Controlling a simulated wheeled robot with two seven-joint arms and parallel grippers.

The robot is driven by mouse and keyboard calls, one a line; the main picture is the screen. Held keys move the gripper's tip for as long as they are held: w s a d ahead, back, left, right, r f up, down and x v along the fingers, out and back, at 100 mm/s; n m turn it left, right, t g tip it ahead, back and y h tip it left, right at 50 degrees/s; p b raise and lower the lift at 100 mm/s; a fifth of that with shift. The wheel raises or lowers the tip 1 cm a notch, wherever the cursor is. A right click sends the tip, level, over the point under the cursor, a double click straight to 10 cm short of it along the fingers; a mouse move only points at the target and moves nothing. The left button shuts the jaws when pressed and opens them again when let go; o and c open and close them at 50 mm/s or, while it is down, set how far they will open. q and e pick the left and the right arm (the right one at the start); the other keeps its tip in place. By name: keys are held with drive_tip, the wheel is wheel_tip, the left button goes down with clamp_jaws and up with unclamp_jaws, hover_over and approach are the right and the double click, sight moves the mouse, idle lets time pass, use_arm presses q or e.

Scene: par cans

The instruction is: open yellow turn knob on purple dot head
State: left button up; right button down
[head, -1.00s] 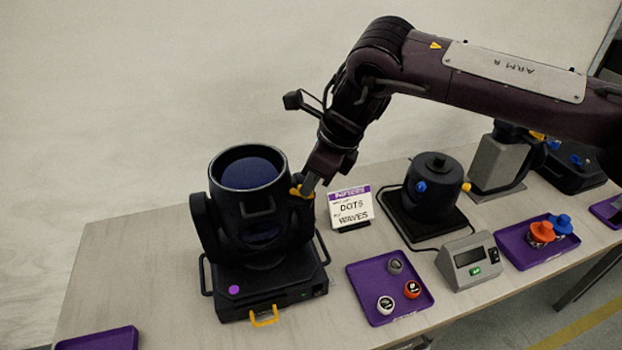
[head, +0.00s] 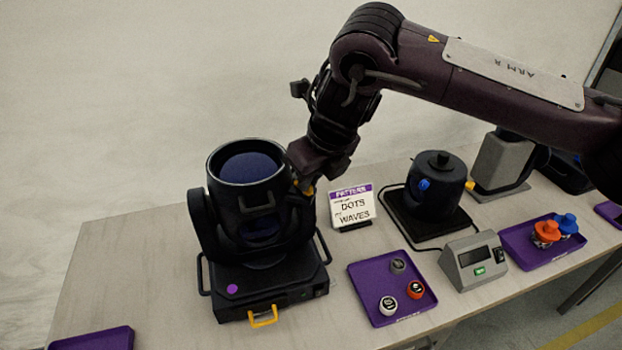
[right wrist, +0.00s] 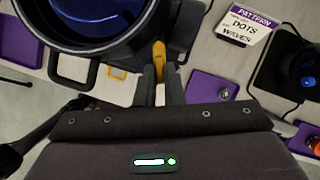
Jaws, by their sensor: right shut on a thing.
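The purple dot head is a black moving-head lamp (head: 230,230) standing on the table at centre left, with a purple dot (head: 232,288) on its base. Its yellow turn knob (head: 309,190) is on the right side of the lamp body, mostly hidden by my gripper in the head view. In the right wrist view the yellow knob (right wrist: 158,52) shows upright between the finger ends. My right gripper (head: 303,184) reaches it from above and is shut on the knob; its fingers also show in the right wrist view (right wrist: 160,80). My left gripper is not in view.
A sign reading dots and waves (head: 352,207) stands right of the lamp. A purple tray (head: 365,285) holds several small round parts. Further right are a black can with a blue knob (head: 437,190), a grey display box (head: 473,262) and another purple tray (head: 520,250).

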drive_tip(key=shift+a+r+m+t+h, duration=0.1)
drive_tip(key=shift+m+t+h, duration=0.2)
drive_tip(key=shift+m, duration=0.6)
drive_tip(key=m+p, duration=0.1)
drive_tip(key=m+h+p, duration=0.1)
drive_tip(key=shift+s+a+r+m, duration=0.1)
drive_tip(key=shift+r+m, duration=0.1)
drive_tip(key=shift+m, duration=0.2)
drive_tip(key=m+h+p, duration=0.1)
drive_tip(key=m+p, duration=0.3)
drive_tip(key=shift+a+t+h, duration=0.2)
drive_tip(key=shift+t+h, duration=0.1)
drive_tip(key=shift+h, duration=0.1)
drive_tip(key=shift+a+f+m+h+p, duration=0.15)
drive_tip(key=shift+m+h+p, duration=0.35)
drive_tip(key=shift+m+p, duration=1.05)
drive_tip(key=c, duration=1.5)
unclamp_jaws()
drive_tip(key=shift+f, duration=0.1)
drive_tip(key=shift+c, duration=0.2)
